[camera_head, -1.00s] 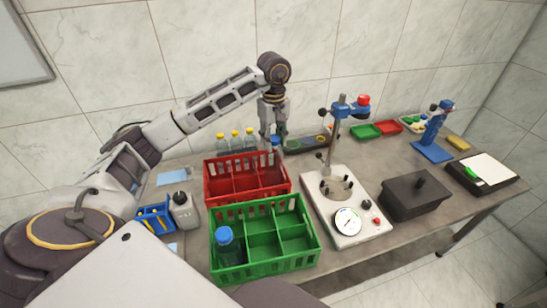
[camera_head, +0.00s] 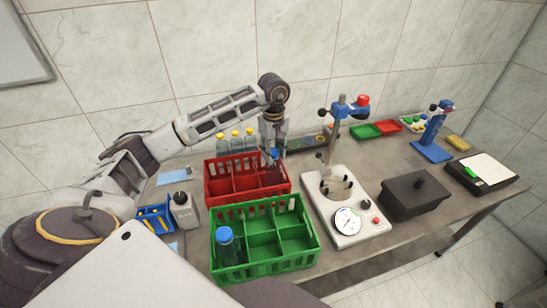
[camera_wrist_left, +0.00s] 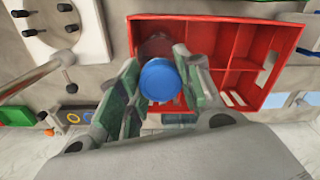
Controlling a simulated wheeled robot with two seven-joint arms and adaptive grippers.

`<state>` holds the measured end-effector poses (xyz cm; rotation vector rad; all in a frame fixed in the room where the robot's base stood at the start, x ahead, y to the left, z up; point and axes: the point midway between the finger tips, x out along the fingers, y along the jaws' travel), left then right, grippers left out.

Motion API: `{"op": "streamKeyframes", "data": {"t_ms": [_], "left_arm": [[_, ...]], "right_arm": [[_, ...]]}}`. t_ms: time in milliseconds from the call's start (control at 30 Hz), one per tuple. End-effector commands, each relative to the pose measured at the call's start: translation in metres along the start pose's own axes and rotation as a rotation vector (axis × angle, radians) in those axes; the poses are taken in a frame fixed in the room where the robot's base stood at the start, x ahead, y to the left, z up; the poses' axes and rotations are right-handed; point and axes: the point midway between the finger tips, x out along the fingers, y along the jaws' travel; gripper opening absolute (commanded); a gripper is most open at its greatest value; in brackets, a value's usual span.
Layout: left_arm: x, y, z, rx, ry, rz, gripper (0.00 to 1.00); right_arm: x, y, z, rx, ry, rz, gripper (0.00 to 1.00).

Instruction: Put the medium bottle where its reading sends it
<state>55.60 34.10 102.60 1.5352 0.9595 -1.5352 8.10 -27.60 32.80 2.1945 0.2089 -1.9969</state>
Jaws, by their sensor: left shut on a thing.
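My left gripper (camera_head: 272,147) points down at the back right corner of the red crate (camera_head: 222,196). It is shut on a blue-capped bottle (camera_wrist_left: 159,80), gripped near its cap; its cap also shows in the head view (camera_head: 275,154). The bottle hangs upright at the back right compartment; its body looks dark red there, and whether its base touches the crate floor is hidden. The green crate (camera_head: 268,270) stands in front, with another blue-capped bottle (camera_head: 225,246) in its front left compartment. A white station with a round dial (camera_head: 347,221) stands to the right. My right gripper is out of view.
Several yellow-capped bottles (camera_head: 235,141) stand behind the red crate. A black box (camera_head: 412,198), a blue stand (camera_head: 432,150) and small trays (camera_head: 365,131) are further right. A blue holder (camera_head: 155,217) and a grey container (camera_head: 184,212) stand left. The other red compartments look empty.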

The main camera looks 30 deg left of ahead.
Motion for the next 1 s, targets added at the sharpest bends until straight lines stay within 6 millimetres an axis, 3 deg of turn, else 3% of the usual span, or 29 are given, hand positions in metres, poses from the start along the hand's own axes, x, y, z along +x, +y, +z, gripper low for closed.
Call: {"op": "streamKeyframes", "data": {"t_ms": [233,733,767,900,1000], "left_arm": [[0.022,0.0,0.0,0.0,0.0,0.002,0.14],[0.026,0.001,0.0,0.0,0.001,0.003,0.14],[0.027,0.0,0.0,0.0,0.0,0.001,0.38],[0.027,0.0,0.0,0.0,0.0,0.001,0.56],[0.027,0.0,0.0,0.0,0.0,0.0,0.57]], "right_arm": [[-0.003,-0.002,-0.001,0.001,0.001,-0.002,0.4],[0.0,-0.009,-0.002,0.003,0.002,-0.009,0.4],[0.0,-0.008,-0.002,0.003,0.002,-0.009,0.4],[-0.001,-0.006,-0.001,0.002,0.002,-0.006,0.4],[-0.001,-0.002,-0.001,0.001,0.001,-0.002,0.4]]}}
